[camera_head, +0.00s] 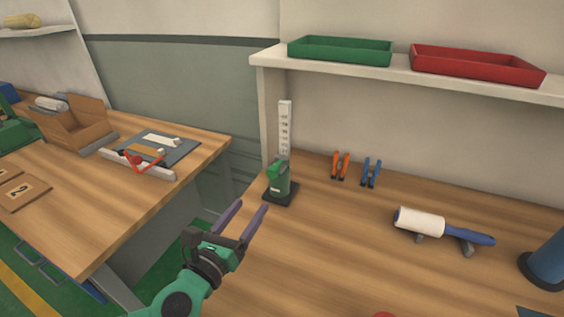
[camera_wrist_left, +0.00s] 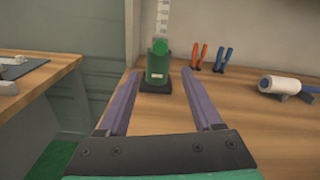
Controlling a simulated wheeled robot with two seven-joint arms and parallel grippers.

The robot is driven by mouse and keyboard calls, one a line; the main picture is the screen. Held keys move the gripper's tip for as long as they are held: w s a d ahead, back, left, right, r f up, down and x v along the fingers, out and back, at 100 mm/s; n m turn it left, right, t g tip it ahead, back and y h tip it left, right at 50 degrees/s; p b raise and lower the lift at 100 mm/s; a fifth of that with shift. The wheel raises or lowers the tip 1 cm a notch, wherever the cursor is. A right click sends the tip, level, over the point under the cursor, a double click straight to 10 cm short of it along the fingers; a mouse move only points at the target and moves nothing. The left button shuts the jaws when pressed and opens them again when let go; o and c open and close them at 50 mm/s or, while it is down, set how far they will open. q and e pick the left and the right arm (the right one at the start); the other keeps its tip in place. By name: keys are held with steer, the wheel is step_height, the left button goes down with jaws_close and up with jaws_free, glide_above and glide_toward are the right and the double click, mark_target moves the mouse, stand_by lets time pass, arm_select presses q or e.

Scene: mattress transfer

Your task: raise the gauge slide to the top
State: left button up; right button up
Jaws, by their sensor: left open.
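The gauge stands upright on the right bench, with a white marked scale (camera_head: 285,128), a green slide (camera_head: 278,178) low on it and a dark base (camera_head: 281,196). In the left wrist view the green slide (camera_wrist_left: 157,66) is ahead, between the lines of my two fingers, with the scale (camera_wrist_left: 163,17) rising behind it. My left gripper (camera_head: 247,212) is open and empty, in front of the gauge and apart from it. Its purple fingers also show in the left wrist view (camera_wrist_left: 157,86). My right gripper is not in view.
Orange pliers (camera_head: 340,165), blue pliers (camera_head: 371,172) and a white roller with a blue handle (camera_head: 420,222) are right of the gauge. A shelf (camera_head: 400,72) above holds a green tray (camera_head: 340,50) and a red tray (camera_head: 476,65). Another table (camera_head: 110,215) stands left, across a gap.

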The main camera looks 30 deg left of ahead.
arm_select(q)
steer(key=r, duration=0.1)
glide_toward(271, 175)
steer(key=w, duration=0.2)
steer(key=shift+w+a, duration=0.15)
steer(key=shift+w, duration=1.05)
steer(key=w+p, duration=0.1)
steer(key=w, duration=0.4)
steer(key=shift+a, duration=0.2)
steer(key=shift+w+d, duration=0.1)
steer(key=shift+w, duration=0.35)
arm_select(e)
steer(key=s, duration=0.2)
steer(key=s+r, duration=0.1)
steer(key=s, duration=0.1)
arm_select(q)
jaws_close()
